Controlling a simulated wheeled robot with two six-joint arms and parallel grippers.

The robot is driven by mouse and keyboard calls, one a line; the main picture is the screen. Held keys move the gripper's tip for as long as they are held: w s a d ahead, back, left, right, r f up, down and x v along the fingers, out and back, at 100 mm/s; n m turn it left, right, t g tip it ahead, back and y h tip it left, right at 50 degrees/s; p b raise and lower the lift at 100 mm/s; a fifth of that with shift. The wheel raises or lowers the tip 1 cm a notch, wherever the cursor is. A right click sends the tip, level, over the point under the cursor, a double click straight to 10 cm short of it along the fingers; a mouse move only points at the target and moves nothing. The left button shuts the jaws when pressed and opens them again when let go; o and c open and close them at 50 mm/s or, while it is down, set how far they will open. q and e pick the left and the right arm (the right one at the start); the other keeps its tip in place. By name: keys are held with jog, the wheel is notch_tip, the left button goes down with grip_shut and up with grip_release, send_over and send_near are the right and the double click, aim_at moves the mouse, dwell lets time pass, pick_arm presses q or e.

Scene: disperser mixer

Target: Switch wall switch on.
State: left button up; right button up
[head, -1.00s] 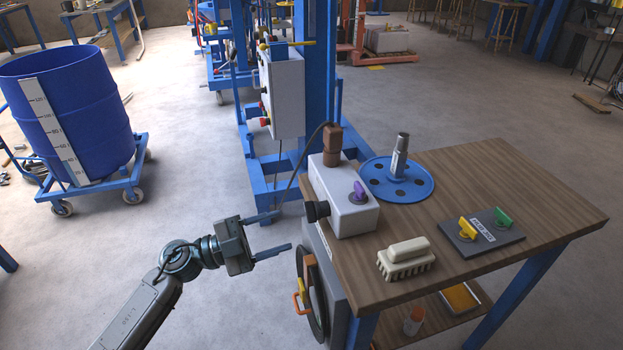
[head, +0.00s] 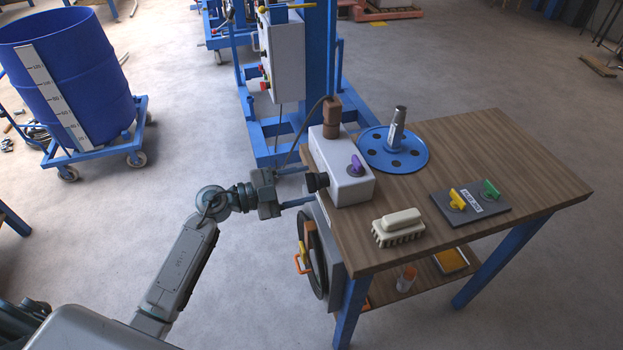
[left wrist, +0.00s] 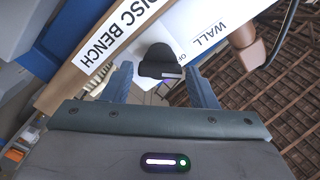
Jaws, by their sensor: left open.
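The wall switch is a white box (head: 345,183) on the near left corner of the wooden bench, with a black knob (head: 316,182) on its left side. In the left wrist view the white box (left wrist: 200,32) carries the word WALL, and part of a label by the black knob (left wrist: 160,60) reads "OF"; the rest is hidden. My left gripper (head: 306,185) is open and empty, pointing at the knob. Its fingers (left wrist: 160,88) stand on either side of the knob, with the tips about level with it; contact cannot be told. My right gripper is not in view.
A purple key (head: 356,165) sits on the box's top and a brown plug (head: 332,117) behind it. The bench (head: 530,175) also bears a blue disc (head: 405,160), a brush (head: 400,228) and a key panel (head: 472,205).

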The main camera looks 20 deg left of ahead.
aim_at(312, 183)
pick_arm(q)
jog(key=shift+x, duration=1.45)
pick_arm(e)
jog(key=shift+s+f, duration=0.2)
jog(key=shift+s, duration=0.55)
pick_arm(q)
jog(key=c, duration=0.7)
